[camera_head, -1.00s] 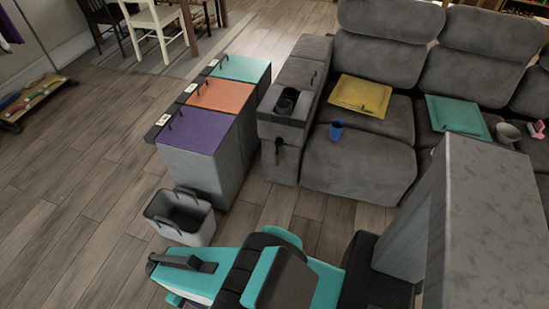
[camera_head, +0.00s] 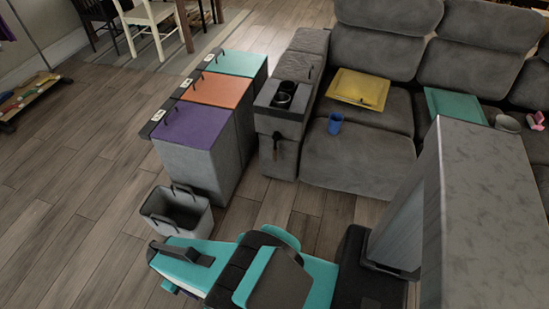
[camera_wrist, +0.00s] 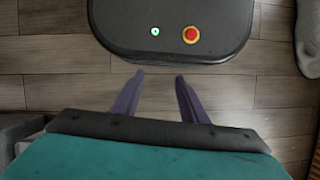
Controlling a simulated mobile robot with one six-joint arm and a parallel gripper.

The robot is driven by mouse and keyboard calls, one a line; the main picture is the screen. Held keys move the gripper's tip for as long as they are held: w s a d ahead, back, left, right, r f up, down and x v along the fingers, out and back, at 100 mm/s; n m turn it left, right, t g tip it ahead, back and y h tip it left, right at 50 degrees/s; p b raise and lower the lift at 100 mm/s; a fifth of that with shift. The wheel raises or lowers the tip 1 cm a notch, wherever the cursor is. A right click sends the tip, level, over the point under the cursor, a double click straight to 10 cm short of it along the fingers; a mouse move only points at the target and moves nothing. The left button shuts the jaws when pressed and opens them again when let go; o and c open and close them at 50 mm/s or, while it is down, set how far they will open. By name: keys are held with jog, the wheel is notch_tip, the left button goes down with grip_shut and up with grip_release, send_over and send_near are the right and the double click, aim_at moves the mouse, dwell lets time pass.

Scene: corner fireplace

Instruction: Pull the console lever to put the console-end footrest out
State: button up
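The console (camera_head: 284,120) is the grey end unit at the left end of the grey sofa, with dark round cup holders on top. The dark console lever (camera_head: 277,143) hangs on its front face, pointing down. The head view does not clearly show the fingers.
Bins with purple (camera_head: 197,124), orange (camera_head: 215,91) and teal (camera_head: 236,64) lids stand left of the console. A grey basket (camera_head: 190,220) sits on the floor before them.

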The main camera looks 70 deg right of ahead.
jog(key=w+d+f+m+t+b, duration=0.2)
jog(key=w+d+f+t+b, duration=0.1)
jog(key=w+d+f+b, duration=0.4)
jog(key=w+d+f+m+t+h+b, duration=0.2)
jog(key=w+d+b, duration=0.15)
jog(key=d, duration=0.55)
jog(key=w+d+f+m+t+h+b, duration=0.1)
jog(key=w+d+f+t+b, duration=0.15)
jog(key=d+b, duration=0.4)
jog(key=w+d+f+m+t+h+b, duration=0.1)
jog(key=w+d+m+t+h+b, duration=0.15)
jog(key=d, duration=0.75)
jog(key=s+d+r+m+h+b, duration=0.2)
jog(key=s+d+h+b, duration=0.4)
jog(key=d, duration=0.6)
jog(key=s+d+r+m+h+b, duration=0.15)
jog(key=s+d+b, duration=0.5)
jog(key=d, duration=0.65)
jog(key=s+d+r+m+g+h+b, duration=0.1)
jog(key=s+d+r+m+h+b, duration=0.2)
jog(key=s, duration=0.6)
jog(key=d+h+b, duration=0.1)
jog(key=d+b, duration=0.1)
jog(key=d, duration=0.1)
jog(key=shift+d+r+h+b, duration=0.15)
jog(key=shift+d+h+b, duration=0.05)
jog(key=shift+h+b, duration=0.2)
jog(key=shift+d, duration=0.1)
